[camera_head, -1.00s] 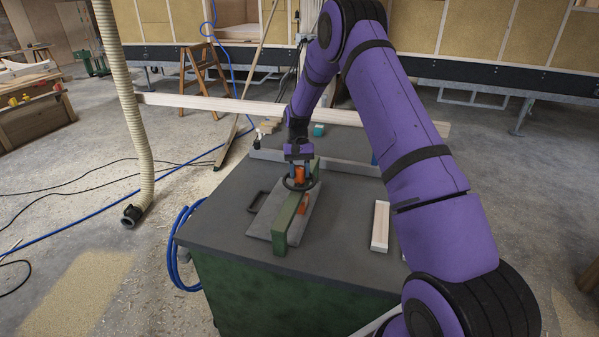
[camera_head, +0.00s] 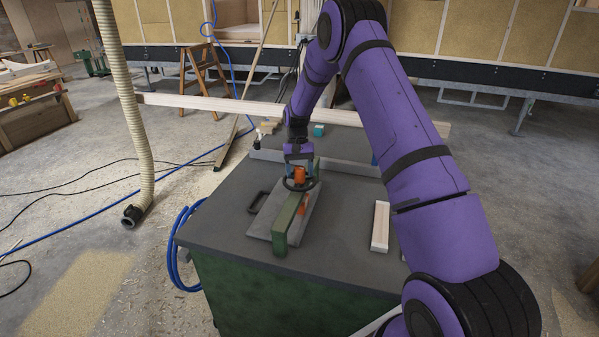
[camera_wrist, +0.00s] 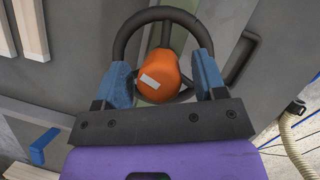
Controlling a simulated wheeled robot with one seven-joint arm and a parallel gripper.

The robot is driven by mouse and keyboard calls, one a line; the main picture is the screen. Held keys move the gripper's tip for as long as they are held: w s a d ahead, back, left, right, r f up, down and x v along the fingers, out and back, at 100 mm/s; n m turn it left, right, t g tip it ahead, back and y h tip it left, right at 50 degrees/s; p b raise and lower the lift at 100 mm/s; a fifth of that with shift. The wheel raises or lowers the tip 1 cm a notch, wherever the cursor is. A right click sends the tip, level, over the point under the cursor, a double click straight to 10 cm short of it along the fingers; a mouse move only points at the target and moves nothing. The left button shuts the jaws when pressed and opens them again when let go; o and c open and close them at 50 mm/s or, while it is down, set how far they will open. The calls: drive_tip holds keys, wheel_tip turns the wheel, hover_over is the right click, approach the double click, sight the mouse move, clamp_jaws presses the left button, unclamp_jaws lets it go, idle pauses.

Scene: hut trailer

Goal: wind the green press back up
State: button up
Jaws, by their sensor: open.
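The green press (camera_head: 287,225) stands on a grey plate (camera_head: 260,222) on the bench. Its black ring handwheel (camera_head: 285,185) lies on top, with an orange hub (camera_head: 300,173) at the middle. My gripper (camera_head: 299,168) points down over the handwheel. In the wrist view its two blue fingers are open, one on each side of the orange hub (camera_wrist: 158,82), with the gripper midpoint (camera_wrist: 163,74) at the hub. The black ring (camera_wrist: 160,14) arches beyond the fingers. The fingers overlap the ring's sides; I cannot tell whether they touch it.
A pale wood block (camera_head: 380,227) lies to the right. A long pale beam (camera_head: 220,104) crosses behind the press. A hose (camera_head: 130,120) hangs at left, and blue tubing (camera_head: 177,250) hangs by the bench's left side.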

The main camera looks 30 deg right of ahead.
drive_tip(key=v, duration=1)
drive_tip(key=shift+r, duration=0.35)
